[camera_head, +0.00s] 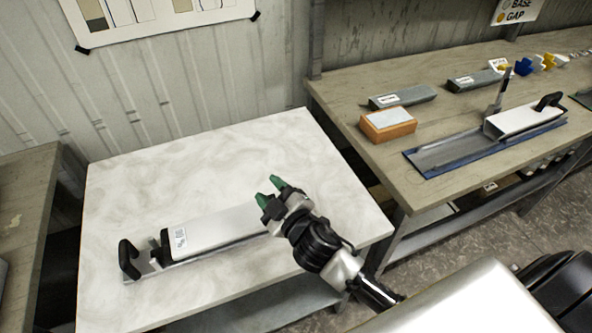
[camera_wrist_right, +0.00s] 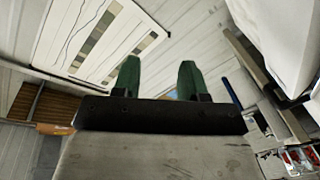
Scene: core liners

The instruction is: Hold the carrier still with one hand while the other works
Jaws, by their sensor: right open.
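A long silver carrier (camera_head: 215,231) with a black handle (camera_head: 129,260) at its left end and a small white label lies on the white marbled table. A second silver carrier (camera_head: 522,121) with a black handle sits on a blue mat on the right bench. My right gripper (camera_head: 277,190) is over the white table near the right end of the first carrier, its green fingertips apart and empty. In the right wrist view its green fingers (camera_wrist_right: 158,80) are also apart with nothing between them. My left gripper is not seen in either view.
The right bench holds an orange block (camera_head: 388,125), grey blocks (camera_head: 402,97) and small blue and yellow pieces. The white table (camera_head: 240,155) is bare behind the carrier. A gap separates it from the left bench (camera_head: 22,205). A wall board (camera_wrist_right: 95,40) shows in the wrist view.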

